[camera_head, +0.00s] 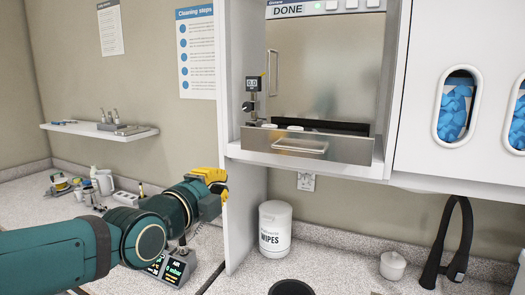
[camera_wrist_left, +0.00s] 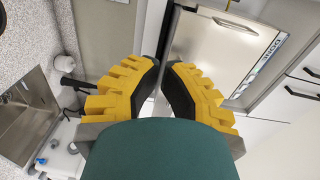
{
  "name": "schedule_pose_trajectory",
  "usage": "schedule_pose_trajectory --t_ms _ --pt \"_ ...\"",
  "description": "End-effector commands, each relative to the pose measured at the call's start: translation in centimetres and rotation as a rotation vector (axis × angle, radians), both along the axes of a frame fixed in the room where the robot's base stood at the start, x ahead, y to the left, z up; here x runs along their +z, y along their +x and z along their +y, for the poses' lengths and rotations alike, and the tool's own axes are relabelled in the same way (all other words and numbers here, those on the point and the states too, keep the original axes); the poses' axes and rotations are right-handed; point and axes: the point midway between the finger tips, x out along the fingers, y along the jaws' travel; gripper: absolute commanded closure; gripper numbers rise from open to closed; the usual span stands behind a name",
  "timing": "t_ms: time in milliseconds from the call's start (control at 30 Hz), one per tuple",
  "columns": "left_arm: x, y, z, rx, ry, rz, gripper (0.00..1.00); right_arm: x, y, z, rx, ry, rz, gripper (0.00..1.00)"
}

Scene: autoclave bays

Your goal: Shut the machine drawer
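The machine (camera_head: 322,70) is set in a white cabinet and its screen reads DONE. Its drawer (camera_head: 335,150), a silver front with a bar handle, stands out at the bottom, with a dark gap and small pale items behind the front. My left gripper (camera_head: 217,183) is at the cabinet's left side, lower than the drawer and apart from it. In the left wrist view my left gripper (camera_wrist_left: 162,70) has two yellow fingers with black pads and a narrow, empty gap between them. The machine's silver front (camera_wrist_left: 220,50) lies beyond them. My right gripper is not in view.
The white cabinet side panel (camera_head: 243,215) stands right beside my left gripper. Below the drawer are a wipes tub (camera_head: 275,230), a small white pot (camera_head: 393,265) and a black tap (camera_head: 455,240). A wall shelf (camera_head: 95,131) and counter items are at left. Space before the drawer looks clear.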

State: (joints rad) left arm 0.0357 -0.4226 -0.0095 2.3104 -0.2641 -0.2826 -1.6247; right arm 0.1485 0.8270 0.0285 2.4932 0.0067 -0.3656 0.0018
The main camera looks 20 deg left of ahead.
Motion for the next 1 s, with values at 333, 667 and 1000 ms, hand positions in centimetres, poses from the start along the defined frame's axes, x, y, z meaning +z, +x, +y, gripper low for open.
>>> schedule_pose_trajectory --t_ms 333,667,1000 --pt "1.5 1.0 0.3 0.005 0.050 -0.030 1.00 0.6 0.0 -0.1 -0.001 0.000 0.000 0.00" --pt "1.5 6.4 0.1 0.005 0.048 -0.030 1.00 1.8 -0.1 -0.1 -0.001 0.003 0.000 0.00" --pt "1.5 11.5 -0.1 0.006 0.049 -0.031 1.00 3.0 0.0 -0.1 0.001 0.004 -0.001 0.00"
